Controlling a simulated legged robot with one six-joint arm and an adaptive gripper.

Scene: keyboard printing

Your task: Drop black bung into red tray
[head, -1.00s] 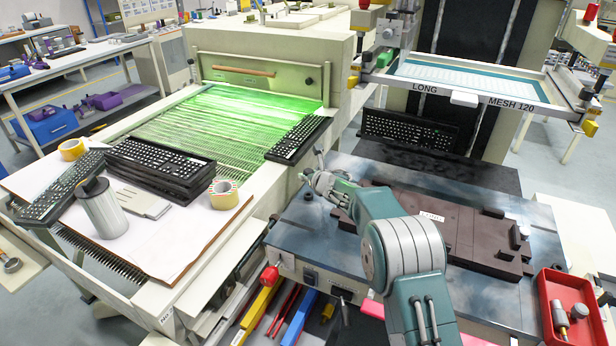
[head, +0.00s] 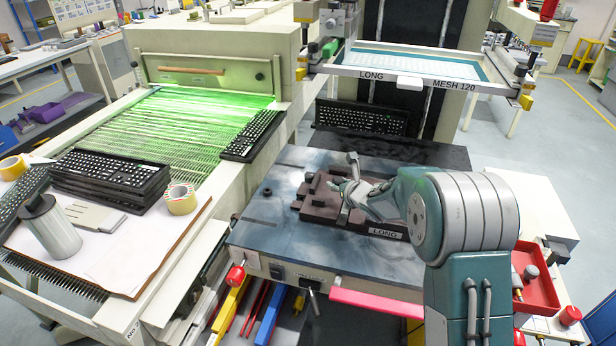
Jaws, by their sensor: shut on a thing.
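My gripper (head: 342,190) is over the dark brown fixture plate on the blue-grey machine table. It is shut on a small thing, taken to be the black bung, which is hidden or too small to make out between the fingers. The red tray (head: 545,298) is at the lower right, well away from my gripper and partly hidden behind my arm. A small grey round piece lies in it. A small black round piece (head: 265,190) sits on the table, left of the fixture.
The brown fixture plate (head: 310,208) lies under my gripper. A screen frame (head: 410,80) marked LONG and MESH 120 is above and behind. A black keyboard (head: 360,117) stands at the back. A conveyor with keyboards (head: 110,175) and a tape roll (head: 182,199) fills the left.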

